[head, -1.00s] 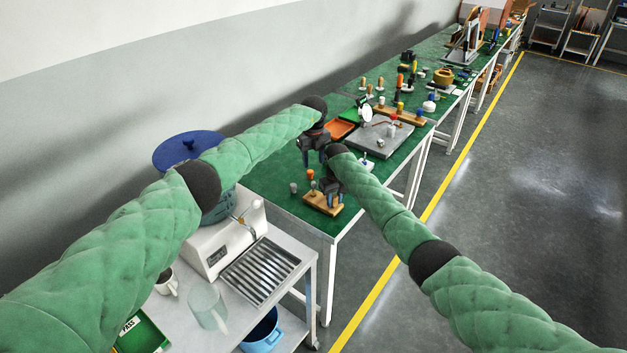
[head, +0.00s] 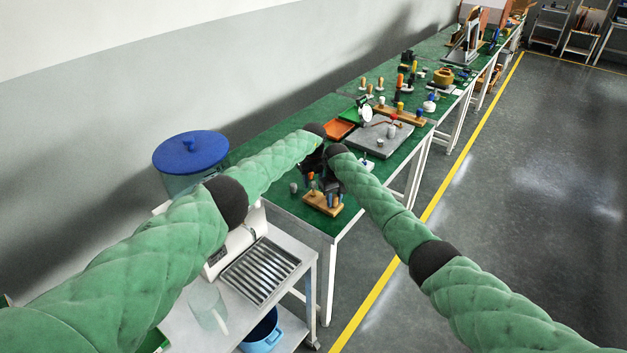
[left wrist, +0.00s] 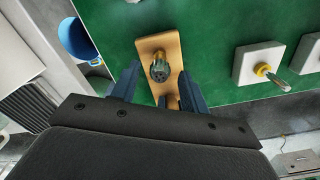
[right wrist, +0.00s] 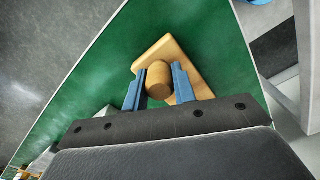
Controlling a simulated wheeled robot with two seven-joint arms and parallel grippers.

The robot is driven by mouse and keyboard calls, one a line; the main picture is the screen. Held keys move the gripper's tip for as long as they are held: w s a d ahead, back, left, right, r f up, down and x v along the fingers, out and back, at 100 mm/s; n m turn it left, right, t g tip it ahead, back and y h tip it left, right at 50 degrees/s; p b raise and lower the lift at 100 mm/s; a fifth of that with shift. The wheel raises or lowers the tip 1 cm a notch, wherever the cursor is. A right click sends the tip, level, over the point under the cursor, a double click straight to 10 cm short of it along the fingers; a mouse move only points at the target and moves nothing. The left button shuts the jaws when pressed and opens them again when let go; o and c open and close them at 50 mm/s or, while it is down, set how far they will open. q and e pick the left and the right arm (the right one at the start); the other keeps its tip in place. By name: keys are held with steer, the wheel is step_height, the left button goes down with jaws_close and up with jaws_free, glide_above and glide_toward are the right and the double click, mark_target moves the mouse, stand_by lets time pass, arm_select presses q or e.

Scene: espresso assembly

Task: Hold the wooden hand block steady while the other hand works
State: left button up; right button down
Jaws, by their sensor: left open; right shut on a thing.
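The wooden hand block (head: 315,208) lies on the near end of the green bench; it also shows in the left wrist view (left wrist: 150,44) and the right wrist view (right wrist: 178,52). My right gripper (head: 331,197) is shut on the block's round wooden peg, which sits between its blue fingers in the right wrist view (right wrist: 157,82). My left gripper (head: 316,176) is open above the block. In the left wrist view, a round metal part with a brass collar (left wrist: 160,68) stands on the block, ahead of and between the open fingertips. Contact with it cannot be told.
A grey plate (head: 370,142) and an orange tray (head: 340,129) lie farther along the bench. A blue-lidded container (head: 190,146) and a slatted drip tray (head: 258,272) are on the near left. The two grippers are close together.

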mark_target(314, 182)
arm_select(q)
jaws_close()
steer(key=shift+m, duration=2.3)
jaws_free()
steer(key=shift+r, duration=0.1)
step_height(314, 182, up, 12)
